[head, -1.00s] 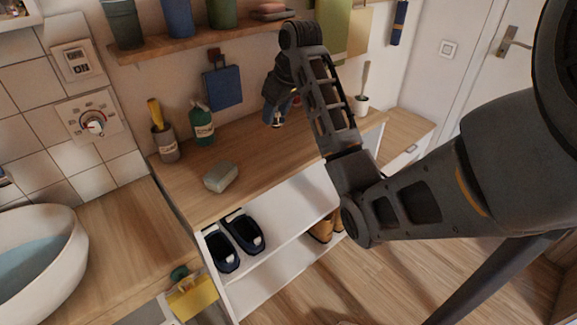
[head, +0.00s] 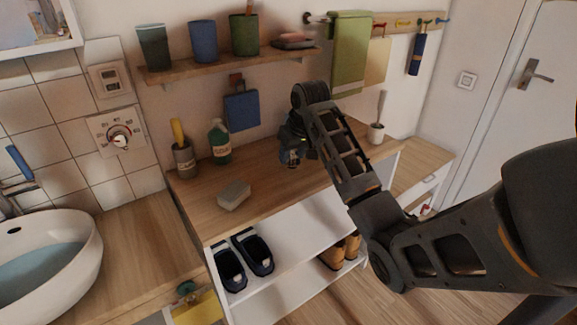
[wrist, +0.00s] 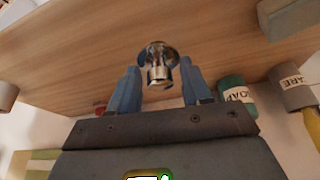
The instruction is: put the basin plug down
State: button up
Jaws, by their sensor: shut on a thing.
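The basin plug (wrist: 159,60) is a small shiny metal piece with a round head, seen in the wrist view between the blue fingertips. My gripper (wrist: 159,75) is shut on it. In the head view my gripper (head: 290,155) hangs low over the wooden bench top (head: 290,185), right of the grey block. The plug is too small and too hidden by the fingers there to make out. I cannot tell whether it touches the wood.
A grey block (head: 234,195), a green soap bottle (head: 219,143) and a brush holder (head: 184,160) stand left on the bench. A white cup (head: 376,133) stands right. A shelf (head: 225,66) is above; the basin (head: 45,262) is far left. Wood around my gripper is clear.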

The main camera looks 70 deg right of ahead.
aim_at(290, 162)
jog(key=shift+w+a+f, duration=0.25)
jog(key=shift+w+f, duration=0.1)
jog(key=shift+w, duration=0.2)
jog(key=shift+f, duration=2)
jog(key=shift+f, duration=0.15)
jog(key=o, duration=1.1)
jog(key=shift+c, duration=0.2)
